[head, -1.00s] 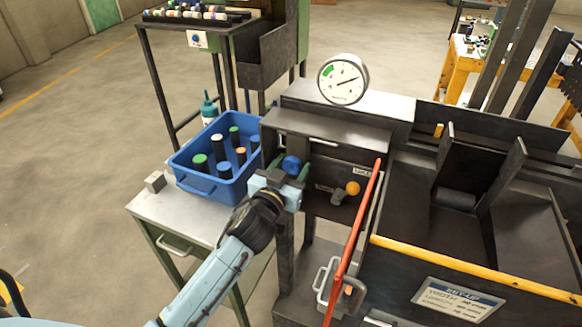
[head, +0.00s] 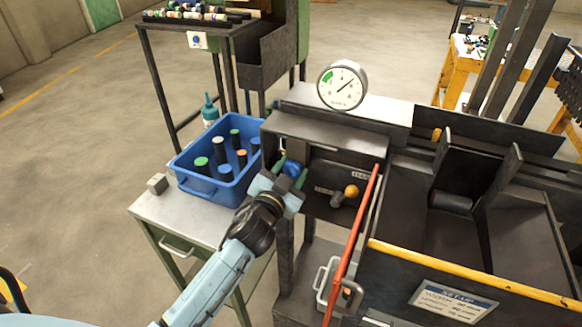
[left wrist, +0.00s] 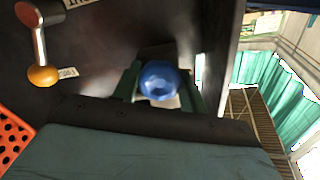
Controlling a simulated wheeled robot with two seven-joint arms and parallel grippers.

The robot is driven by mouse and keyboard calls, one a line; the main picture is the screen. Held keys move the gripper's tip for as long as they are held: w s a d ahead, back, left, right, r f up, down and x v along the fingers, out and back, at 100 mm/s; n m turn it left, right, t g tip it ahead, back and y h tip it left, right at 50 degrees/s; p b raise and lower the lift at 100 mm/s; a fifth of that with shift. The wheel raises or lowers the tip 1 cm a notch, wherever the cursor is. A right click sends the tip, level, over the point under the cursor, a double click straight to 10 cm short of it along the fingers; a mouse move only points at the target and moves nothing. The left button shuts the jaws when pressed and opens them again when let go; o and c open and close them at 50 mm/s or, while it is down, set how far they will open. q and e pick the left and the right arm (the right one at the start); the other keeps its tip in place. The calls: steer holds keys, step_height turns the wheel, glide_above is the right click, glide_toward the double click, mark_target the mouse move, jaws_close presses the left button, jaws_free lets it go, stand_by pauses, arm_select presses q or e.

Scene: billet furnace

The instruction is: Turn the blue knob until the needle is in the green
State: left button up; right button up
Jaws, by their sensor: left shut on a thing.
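The blue knob (head: 292,168) is on the front of the dark furnace cabinet, below the gauge. My left gripper (head: 286,175) is shut on it, with green fingers on opposite sides and the gripper body tilted. In the left wrist view the knob (left wrist: 159,80) shows between the two fingers. The round white gauge (head: 342,85) stands on top of the cabinet. Its dark needle points up and to the right, outside the green band (head: 326,77) at the upper left of the dial. My right gripper is not in view.
An orange-ended lever (head: 351,191) is right of the knob, and it also shows in the left wrist view (left wrist: 43,76). A red bar (head: 352,245) slopes farther right.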

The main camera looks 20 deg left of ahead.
arm_select(q)
steer(key=m, duration=0.3)
steer(key=shift+p, duration=0.4)
steer(key=m+p, duration=0.1)
steer(key=m, duration=0.3)
steer(key=shift+m, duration=1.4)
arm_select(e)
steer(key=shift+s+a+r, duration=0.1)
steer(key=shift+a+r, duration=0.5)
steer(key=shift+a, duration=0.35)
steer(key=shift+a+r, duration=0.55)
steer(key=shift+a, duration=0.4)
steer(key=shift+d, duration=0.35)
arm_select(q)
steer(key=o, duration=1)
steer(key=shift+c, duration=0.2)
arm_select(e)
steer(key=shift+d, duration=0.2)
